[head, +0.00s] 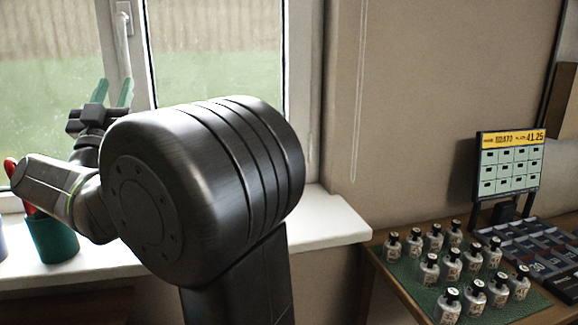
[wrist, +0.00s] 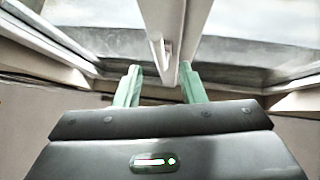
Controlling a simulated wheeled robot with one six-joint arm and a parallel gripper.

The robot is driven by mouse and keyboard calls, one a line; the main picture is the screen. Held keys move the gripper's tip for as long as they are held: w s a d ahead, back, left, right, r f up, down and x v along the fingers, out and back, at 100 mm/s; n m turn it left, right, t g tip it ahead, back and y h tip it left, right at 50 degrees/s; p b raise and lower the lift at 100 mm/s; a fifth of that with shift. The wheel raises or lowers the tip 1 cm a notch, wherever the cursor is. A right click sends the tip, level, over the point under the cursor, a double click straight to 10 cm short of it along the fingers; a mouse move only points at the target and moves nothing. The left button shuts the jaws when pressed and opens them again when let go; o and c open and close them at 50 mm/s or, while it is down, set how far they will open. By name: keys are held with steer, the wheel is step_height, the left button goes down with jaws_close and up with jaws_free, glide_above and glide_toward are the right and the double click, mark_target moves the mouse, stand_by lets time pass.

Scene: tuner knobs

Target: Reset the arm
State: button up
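My gripper (wrist: 160,85) shows in the wrist view with its two green fingers apart and nothing between them. The window frame shows beyond the fingers. In the head view, my gripper (head: 115,90) is at the upper left, in front of the window, with its green fingertips pointing up. My dark arm link fills the middle of the head view and hides part of the window and sill.
A teal pot (head: 52,240) with a red-handled item stands on the white windowsill (head: 325,222). At right, a table holds several small bottles (head: 452,264) on a green mat (head: 412,279), a display panel (head: 509,160) and dark trays (head: 540,256). The wall between is clear.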

mark_target(124, 62)
steer(key=x, duration=0.8)
steer(key=shift+w+r, duration=0.15)
steer(key=shift+w+d+r+n+y+b, duration=0.1)
steer(key=shift+w+d+n+y+b, duration=0.05)
steer(key=shift+w+n+y+b, duration=0.2)
steer(key=shift+d+r+n+y, duration=0.1)
steer(key=shift+d+n+y, duration=0.1)
steer(key=shift+n+y, duration=0.45)
steer(key=shift+d+n+y, duration=0.2)
steer(key=shift+n+y, duration=0.3)
steer(key=shift+y, duration=0.1)
steer(key=shift+a+n+y, duration=0.1)
steer(key=shift+n+y, duration=0.2)
